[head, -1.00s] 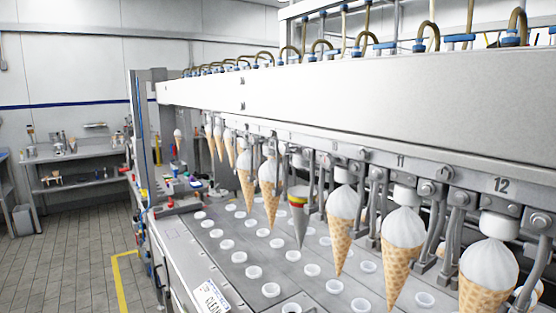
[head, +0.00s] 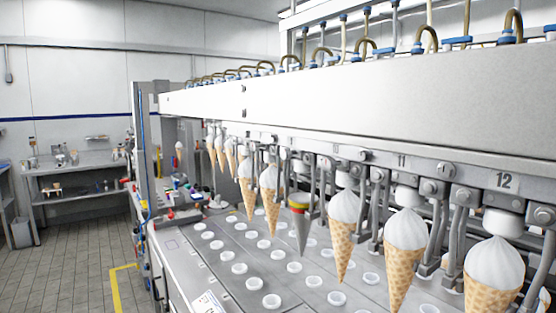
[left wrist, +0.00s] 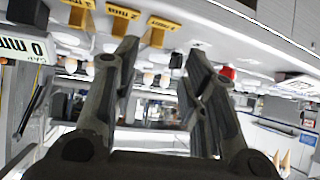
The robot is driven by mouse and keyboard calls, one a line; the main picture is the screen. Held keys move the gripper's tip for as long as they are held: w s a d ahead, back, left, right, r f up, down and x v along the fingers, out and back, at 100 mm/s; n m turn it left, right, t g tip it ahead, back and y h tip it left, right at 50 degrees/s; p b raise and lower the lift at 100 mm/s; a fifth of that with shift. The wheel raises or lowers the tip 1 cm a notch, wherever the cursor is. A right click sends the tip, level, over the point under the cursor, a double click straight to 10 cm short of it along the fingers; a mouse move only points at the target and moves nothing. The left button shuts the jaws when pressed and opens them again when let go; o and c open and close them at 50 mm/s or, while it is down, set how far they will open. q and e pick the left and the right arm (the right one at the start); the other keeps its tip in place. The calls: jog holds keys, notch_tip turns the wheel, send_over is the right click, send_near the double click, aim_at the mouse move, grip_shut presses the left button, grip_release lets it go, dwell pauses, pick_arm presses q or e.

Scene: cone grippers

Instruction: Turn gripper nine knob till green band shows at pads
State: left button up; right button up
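A grey cone (head: 301,236) with coloured bands near its top hangs in the machine's row, between waffle cones. Yellow and red show at its upper end. It is too small to tell whether a green band shows at the pads. The knob cannot be made out. My left gripper (left wrist: 158,58) shows in the left wrist view with its fingers apart and nothing between them. Neither gripper shows in the head view.
Several white-topped waffle cones (head: 342,238) hang on both sides of the grey cone. Below is a deck (head: 255,252) with white round cups. In the left wrist view, yellow tags (left wrist: 160,27) and a white "GAP 0 MM" tag (left wrist: 22,44) appear upside down. A bench (head: 78,168) stands far left.

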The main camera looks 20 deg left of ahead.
pick_arm(q)
jog(key=w+r+m+t+h, duration=0.1)
jog(key=w+r, duration=0.2)
jog(key=r, duration=0.2)
jog(key=w+r+t+h, duration=0.1)
jog(key=w+r+t, duration=0.15)
jog(key=r, duration=0.35)
jog(key=m+t+h, duration=0.3)
jog(key=t+h, duration=0.1)
jog(key=h, duration=0.4)
send_near(283, 155)
jog(key=shift+y, duration=0.3)
jog(key=p+x, duration=0.4)
jog(key=x, duration=0.1)
jog(key=p+x, duration=0.2)
jog(key=x, duration=0.1)
jog(key=shift+s+r, duration=0.2)
jog(key=shift+r, duration=0.1)
jog(key=shift+w+d, duration=0.3)
jog(key=shift+w, duration=0.1)
